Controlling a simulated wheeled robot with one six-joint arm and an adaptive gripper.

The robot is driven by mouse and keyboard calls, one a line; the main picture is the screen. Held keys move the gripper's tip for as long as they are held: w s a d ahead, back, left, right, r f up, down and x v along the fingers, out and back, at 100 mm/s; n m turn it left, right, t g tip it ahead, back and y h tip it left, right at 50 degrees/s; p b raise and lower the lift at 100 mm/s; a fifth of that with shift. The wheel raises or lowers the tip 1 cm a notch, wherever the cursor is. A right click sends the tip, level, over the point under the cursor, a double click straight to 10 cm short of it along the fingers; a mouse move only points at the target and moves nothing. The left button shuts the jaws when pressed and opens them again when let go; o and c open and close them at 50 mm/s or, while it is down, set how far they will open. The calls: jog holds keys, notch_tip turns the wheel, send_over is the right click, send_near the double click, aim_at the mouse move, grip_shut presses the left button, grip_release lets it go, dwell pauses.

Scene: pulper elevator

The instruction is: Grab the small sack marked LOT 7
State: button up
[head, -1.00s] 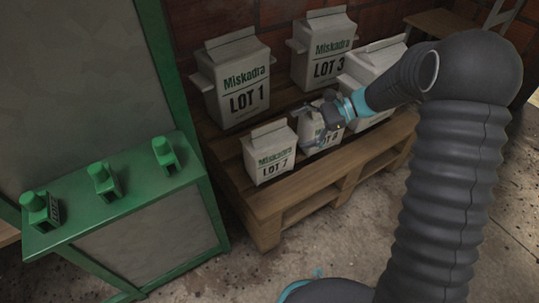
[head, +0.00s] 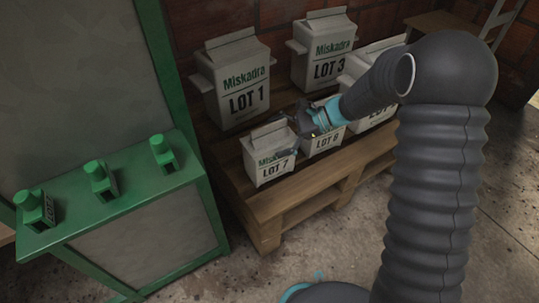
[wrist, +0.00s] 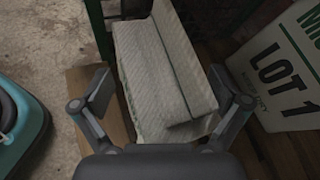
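The small white sack marked LOT 7 (head: 268,169) stands upright at the front left of the wooden pallet. My gripper (head: 290,134) is at its upper right and hides part of its print and top. In the wrist view, my gripper (wrist: 163,105) is open, with one finger on each side of a pale sack (wrist: 155,70). This appears to be LOT 7, though its label is out of sight there. The right finger is close to the sack; I cannot tell whether it touches. A gap shows at the left finger.
LOT 8 (head: 325,143) stands just right of LOT 7. Larger sacks LOT 1 (head: 243,93) and LOT 3 (head: 326,66) stand behind, with another large sack (head: 355,66) at right. The pallet (head: 262,208) has bare slats in front. A green cabinet (head: 115,200) is at left.

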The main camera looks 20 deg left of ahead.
jog(key=c, duration=1.6)
